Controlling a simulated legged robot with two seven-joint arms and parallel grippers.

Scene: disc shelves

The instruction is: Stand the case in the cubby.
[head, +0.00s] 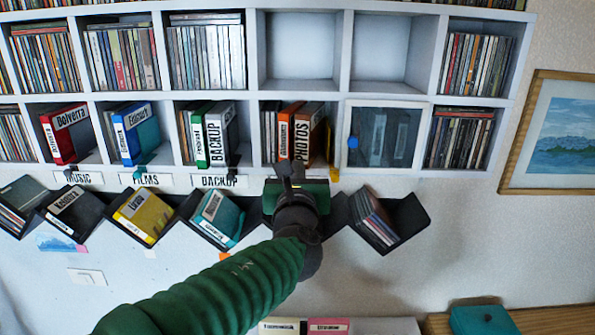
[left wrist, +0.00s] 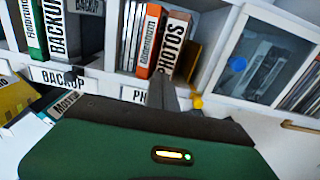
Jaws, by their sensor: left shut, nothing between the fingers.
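My left gripper (head: 288,172) is shut and empty, in front of the lower edge of the photos cubby. In the left wrist view its dark fingers (left wrist: 166,92) point up at that cubby, close to the base of its cases. The cubby holds an orange case (head: 291,130), a dark case marked PHOTOS (head: 310,132) and several thin cases at left, all upright or slightly tilted. In the left wrist view the orange case (left wrist: 150,42) and the PHOTOS case (left wrist: 174,45) stand side by side. I cannot tell which case the task means. My right gripper is not in view.
A closed glass-door cubby (head: 384,140) with a blue knob is right of the photos cubby. A yellow piece (head: 333,172) hangs at the shelf edge. Below, angled racks hold a yellow case (head: 144,214), a teal case (head: 217,217) and others. Two upper cubbies (head: 301,50) are empty.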

